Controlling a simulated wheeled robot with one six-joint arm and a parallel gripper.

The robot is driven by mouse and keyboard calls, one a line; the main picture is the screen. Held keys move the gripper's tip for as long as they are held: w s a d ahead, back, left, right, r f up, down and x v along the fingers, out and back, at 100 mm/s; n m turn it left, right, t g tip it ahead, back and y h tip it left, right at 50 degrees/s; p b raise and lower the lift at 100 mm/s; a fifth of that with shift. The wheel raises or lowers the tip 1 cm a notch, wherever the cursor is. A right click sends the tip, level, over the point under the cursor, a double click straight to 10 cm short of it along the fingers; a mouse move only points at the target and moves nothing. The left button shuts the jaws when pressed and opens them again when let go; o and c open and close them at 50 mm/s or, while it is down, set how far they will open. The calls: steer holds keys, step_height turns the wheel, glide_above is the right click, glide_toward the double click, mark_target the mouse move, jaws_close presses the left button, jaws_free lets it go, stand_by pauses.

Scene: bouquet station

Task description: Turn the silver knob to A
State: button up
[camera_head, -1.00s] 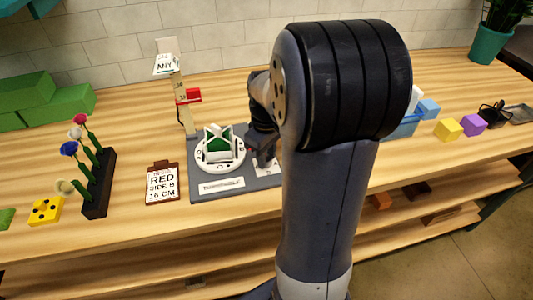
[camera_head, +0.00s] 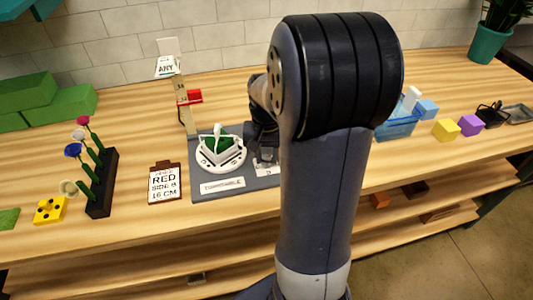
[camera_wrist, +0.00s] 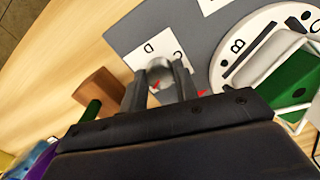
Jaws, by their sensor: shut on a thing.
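My gripper (camera_wrist: 160,88) is shut on the silver knob (camera_wrist: 159,70), which shows between its fingertips in the wrist view. The knob stands on a white lettered plate (camera_wrist: 125,60) at the edge of the grey turntable base (camera_wrist: 205,32). Two letters on the plate, seemingly D and C, and red marks near the fingers are visible. Which letter the knob points to cannot be told. In the head view my gripper (camera_head: 264,150) is over the white plate (camera_head: 266,167), partly behind my arm. The white turntable disc (camera_head: 222,166) carries a green and white holder (camera_head: 218,142).
A brown clipboard card (camera_head: 164,183) reads RED, SIDE B, 16 CM. A black flower rack (camera_head: 103,185) stands at the left, and a post with an ANY sign (camera_head: 167,67) behind the base. A blue tray (camera_head: 397,127) and coloured blocks lie right of my arm.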

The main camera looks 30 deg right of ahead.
mark_target(267, 158)
steer(key=m, duration=0.5)
steer(key=shift+m, duration=0.3)
stand_by(0.4)
steer(key=o, duration=1)
steer(key=shift+c, duration=0.2)
step_height(267, 158, up, 11)
steer(key=shift+p, duration=0.3)
steer(key=shift+f, duration=0.1)
step_height(267, 158, down, 11)
steer(key=shift+r, duration=0.15)
